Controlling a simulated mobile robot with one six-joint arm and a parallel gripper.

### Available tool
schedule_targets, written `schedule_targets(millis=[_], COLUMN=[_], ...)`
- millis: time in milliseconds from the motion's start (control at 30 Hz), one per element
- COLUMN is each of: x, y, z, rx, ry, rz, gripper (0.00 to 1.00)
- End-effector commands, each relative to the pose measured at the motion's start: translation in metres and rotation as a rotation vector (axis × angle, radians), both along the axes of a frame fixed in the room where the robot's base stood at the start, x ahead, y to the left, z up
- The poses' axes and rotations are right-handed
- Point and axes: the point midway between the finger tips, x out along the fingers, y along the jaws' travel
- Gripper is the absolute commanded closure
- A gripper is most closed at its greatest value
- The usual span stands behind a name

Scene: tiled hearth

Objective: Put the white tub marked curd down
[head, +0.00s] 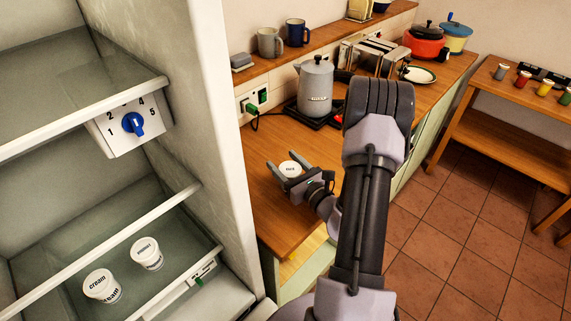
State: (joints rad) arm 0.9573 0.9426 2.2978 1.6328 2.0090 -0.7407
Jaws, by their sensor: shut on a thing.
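A small white tub (290,169) with dark lettering on its lid is over the left front part of the wooden counter (268,205). The lettering is too small to read surely. My gripper (284,160) is shut on this tub, with a finger on each side of it. The tub looks upright. I cannot tell whether its base touches the counter or hangs a little above it.
A fridge on the left holds a cream tub (102,286) and another white tub (147,253) on its lower shelf. A grey kettle (315,88) stands behind my gripper, near a toaster (367,58). Bare counter surrounds the held tub.

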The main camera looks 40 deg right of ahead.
Motion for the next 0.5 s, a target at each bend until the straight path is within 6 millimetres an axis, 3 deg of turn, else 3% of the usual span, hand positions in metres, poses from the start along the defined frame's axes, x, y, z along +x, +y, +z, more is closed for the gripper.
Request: schedule_targets(millis=[133,167,233,267,500], x=[0.0001,0.0000,0.0000,0.0001,0.0001], y=[-0.0001,0.0000,0.0000,0.0000,-0.0001], z=[-0.0035,-0.0030,-0.0022,-0.0021,-0.0019], rx=[0.000,0.000,0.000,0.000,0.000], ry=[-0.001,0.000,0.000,0.000,-0.001], rz=[0.000,0.000,0.000,0.000,0.000], gripper=[0.90,0.35,0.22,0.18,0.18])
